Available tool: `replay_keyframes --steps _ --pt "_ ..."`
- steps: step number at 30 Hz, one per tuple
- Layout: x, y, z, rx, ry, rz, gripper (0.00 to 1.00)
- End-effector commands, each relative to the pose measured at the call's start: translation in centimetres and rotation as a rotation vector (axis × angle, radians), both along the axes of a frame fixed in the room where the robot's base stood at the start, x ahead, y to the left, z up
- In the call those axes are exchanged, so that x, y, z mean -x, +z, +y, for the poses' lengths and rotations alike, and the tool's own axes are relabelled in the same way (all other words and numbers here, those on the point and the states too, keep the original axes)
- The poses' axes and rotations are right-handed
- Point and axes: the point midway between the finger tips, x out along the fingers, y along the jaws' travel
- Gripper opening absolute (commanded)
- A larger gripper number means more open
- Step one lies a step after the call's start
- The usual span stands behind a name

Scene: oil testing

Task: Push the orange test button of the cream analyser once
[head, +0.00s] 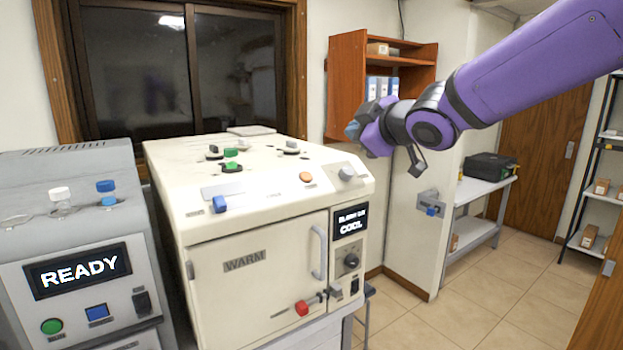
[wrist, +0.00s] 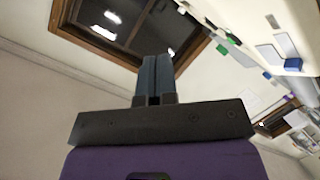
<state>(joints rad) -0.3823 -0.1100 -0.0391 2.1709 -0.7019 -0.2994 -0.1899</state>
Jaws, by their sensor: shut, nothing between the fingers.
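The cream analyser (head: 262,215) stands in the middle of the head view, with its door, labelled WARM, closed. Its orange button (head: 306,177) is on the top near the front right edge, beside a grey knob (head: 346,174). A small display (head: 351,222) on its front reads COOL on the lower line. My gripper (head: 353,130) is shut and empty, in the air right of and above the analyser, apart from it. In the wrist view the shut fingers (wrist: 156,78) point toward the window, and part of the analyser shows tilted at the upper right.
Green and blue parts sit on the analyser's top. An orange-brown shelf (head: 347,85) hangs behind my gripper.

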Motion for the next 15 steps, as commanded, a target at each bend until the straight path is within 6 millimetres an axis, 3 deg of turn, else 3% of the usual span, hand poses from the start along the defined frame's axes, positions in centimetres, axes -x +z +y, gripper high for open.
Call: replay_keyframes --steps 1,3,6,15 --pt "-0.5 -0.3 1.9 0.009 0.061 -0.028 0.00" --pt "-0.8 -0.3 3.7 0.015 0.125 -0.066 0.00" --pt "-1.0 -0.4 5.4 0.020 0.185 -0.097 0.00" --pt "-1.0 -0.3 6.3 0.021 0.220 -0.117 0.00"
